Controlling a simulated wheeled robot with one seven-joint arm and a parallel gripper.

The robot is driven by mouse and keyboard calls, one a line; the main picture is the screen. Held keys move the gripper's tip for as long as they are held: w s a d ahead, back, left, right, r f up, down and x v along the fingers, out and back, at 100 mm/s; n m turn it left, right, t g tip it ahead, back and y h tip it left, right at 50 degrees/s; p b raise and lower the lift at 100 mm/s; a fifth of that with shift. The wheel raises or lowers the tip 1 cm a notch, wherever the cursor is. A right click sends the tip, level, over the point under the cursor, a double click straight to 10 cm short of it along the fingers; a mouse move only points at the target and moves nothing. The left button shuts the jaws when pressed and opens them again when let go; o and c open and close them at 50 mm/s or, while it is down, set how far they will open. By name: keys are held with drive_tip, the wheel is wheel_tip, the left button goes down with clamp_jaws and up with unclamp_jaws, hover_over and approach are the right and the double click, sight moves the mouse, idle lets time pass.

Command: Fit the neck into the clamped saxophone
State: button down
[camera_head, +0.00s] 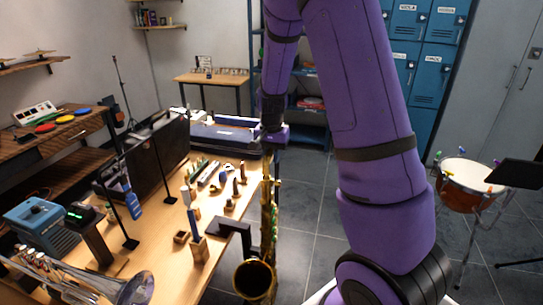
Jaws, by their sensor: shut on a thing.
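The brass saxophone (267,215) stands upright at the right edge of the wooden bench, its wide bell (254,280) facing the camera. A black bracket (236,230) on the bench reaches to its body. My gripper (271,142) is pointing down right above the top of the saxophone. It is shut on the neck, which is small and mostly hidden by the gripper and lost against the brass behind. I cannot tell whether the neck touches the saxophone's top opening.
Wooden pegs and small parts (212,178) lie on the bench left of the saxophone. A trumpet (90,280), a blue box (32,222), thin stands and a black case (150,155) fill its left side.

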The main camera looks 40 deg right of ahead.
drive_tip(key=shift+f, duration=0.8)
idle(2.5)
drive_tip(key=c, duration=0.9)
unclamp_jaws()
drive_tip(key=shift+r, duration=0.1)
drive_tip(key=shift+c, duration=0.5)
drive_tip(key=shift+r, duration=2.95)
